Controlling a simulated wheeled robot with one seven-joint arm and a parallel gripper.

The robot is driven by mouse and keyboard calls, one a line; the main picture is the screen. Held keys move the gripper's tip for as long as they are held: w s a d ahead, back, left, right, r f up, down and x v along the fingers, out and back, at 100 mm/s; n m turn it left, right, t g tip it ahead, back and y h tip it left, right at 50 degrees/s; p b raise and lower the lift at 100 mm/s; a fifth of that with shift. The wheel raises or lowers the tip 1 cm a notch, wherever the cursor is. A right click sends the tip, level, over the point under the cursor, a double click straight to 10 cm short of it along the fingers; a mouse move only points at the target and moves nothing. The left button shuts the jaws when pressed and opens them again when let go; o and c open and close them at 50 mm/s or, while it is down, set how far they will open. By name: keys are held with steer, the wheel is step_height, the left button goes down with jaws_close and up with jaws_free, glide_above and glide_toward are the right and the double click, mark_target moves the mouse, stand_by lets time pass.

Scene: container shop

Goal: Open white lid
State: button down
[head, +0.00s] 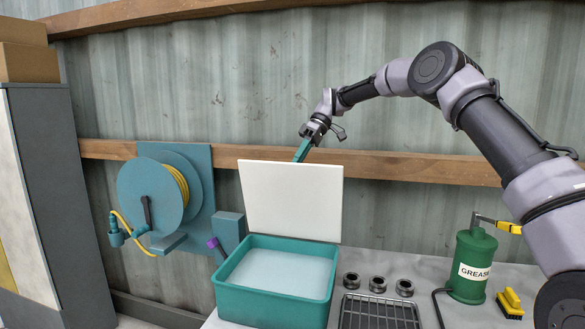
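The white lid (292,200) stands raised, close to upright, at the back edge of the teal tub (270,301). The tub is uncovered, and a pale, whitish content (280,270) shows inside.
Right of the tub are three dark rings (377,284), a wire rack (378,312), a green grease can (471,265) and a yellow brush (511,303). A teal hose reel (150,195) hangs at left. A wooden rail (400,167) crosses the corrugated wall behind the lid.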

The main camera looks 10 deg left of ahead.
steer(key=shift+w+d+f, duration=0.1)
steer(key=shift+w+f, duration=0.15)
steer(key=shift+w, duration=0.5)
steer(key=shift+w+d+f, duration=0.1)
steer(key=shift+w+f, duration=0.15)
steer(key=shift+w, duration=0.55)
steer(key=shift+w+d+f, duration=0.1)
steer(key=shift+w+f, duration=0.15)
steer(key=shift+w, duration=0.5)
steer(key=c, duration=0.9)
jaws_free()
steer(key=shift+o, duration=0.2)
steer(key=shift+r, duration=0.15)
steer(key=shift+a+r, duration=0.1)
steer(key=shift+r, duration=0.05)
steer(key=v, duration=0.7)
steer(key=shift+w+r, duration=0.1)
